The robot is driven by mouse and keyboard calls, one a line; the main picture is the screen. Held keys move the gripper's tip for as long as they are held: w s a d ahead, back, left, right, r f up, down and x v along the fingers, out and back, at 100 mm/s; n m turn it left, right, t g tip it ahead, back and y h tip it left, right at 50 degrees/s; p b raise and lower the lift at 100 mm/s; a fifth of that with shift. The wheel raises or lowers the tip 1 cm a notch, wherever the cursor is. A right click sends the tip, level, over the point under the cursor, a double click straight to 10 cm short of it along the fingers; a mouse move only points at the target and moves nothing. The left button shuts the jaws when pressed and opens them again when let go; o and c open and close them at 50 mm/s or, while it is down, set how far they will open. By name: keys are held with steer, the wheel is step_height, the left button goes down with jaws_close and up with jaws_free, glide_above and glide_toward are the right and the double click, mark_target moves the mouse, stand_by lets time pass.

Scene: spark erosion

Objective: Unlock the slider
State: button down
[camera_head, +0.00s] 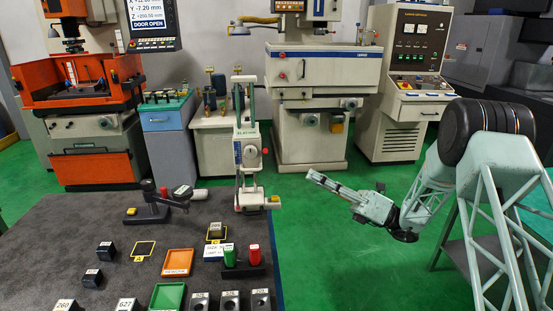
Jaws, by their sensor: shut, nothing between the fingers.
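A pale upright column device (238,95) stands at the far right edge of the dark table. A light grey box that looks like its slider (249,165) sits partway up the column, with a round dial on its face. A small red knob (265,151) sticks out at the box's right side. Whether the slider is locked cannot be told from this view. My gripper (314,178) is shut and empty. It hangs over the green floor to the right of the device, clear of it, pointing left.
The dark table (60,230) carries an orange tray (177,263), a green tray (168,296), several dark blocks and a black stand (155,205). Machines line the back wall, including an orange one (90,100) and a control cabinet (412,80). Green floor lies open between device and arm.

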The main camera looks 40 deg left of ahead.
steer(key=shift+w+a+f+m+t+y, duration=0.15)
steer(key=shift+w+f+m+y, duration=0.05)
steer(key=shift+f, duration=0.2)
steer(key=shift+w+a+f+m+t+y, duration=0.15)
steer(key=shift+w+f+m+y, duration=0.05)
steer(key=shift+f, duration=0.2)
steer(key=shift+a, duration=0.15)
steer(key=b, duration=0.3)
glide_toward(264, 152)
steer(key=a+r, duration=0.2)
steer(key=a, duration=0.3)
steer(key=shift+s+a, duration=0.2)
steer(key=shift+a, duration=0.2)
steer(key=shift+r, duration=0.1)
steer(key=shift+r+m+t+p, duration=0.15)
steer(key=shift+m+t+p, duration=0.15)
steer(key=shift+m+p, duration=0.35)
steer(key=shift+p, duration=0.3)
